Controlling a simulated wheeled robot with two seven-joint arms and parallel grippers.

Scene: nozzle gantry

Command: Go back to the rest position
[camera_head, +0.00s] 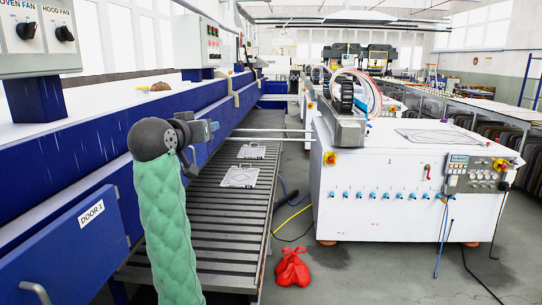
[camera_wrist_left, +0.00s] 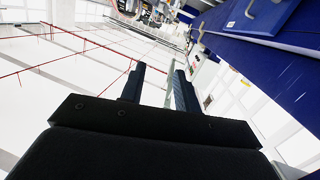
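My left arm, in a green padded sleeve, rises from the bottom of the head view. Its dark wrist bends at the top, and my left gripper (camera_head: 208,130) points right, above the slatted conveyor (camera_head: 212,215) and in front of the blue machine (camera_head: 95,150). In the left wrist view the two dark fingers of the left gripper (camera_wrist_left: 160,70) stand apart with a gap between them. I see nothing held in the gap, only pale background. My right arm and gripper are not in view.
Two light metal plates (camera_head: 240,177) lie on the conveyor. A white cabinet (camera_head: 400,200) with a control panel (camera_head: 468,173) stands at the right. The blue door marked DOOR 1 (camera_head: 75,240) is close on the left.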

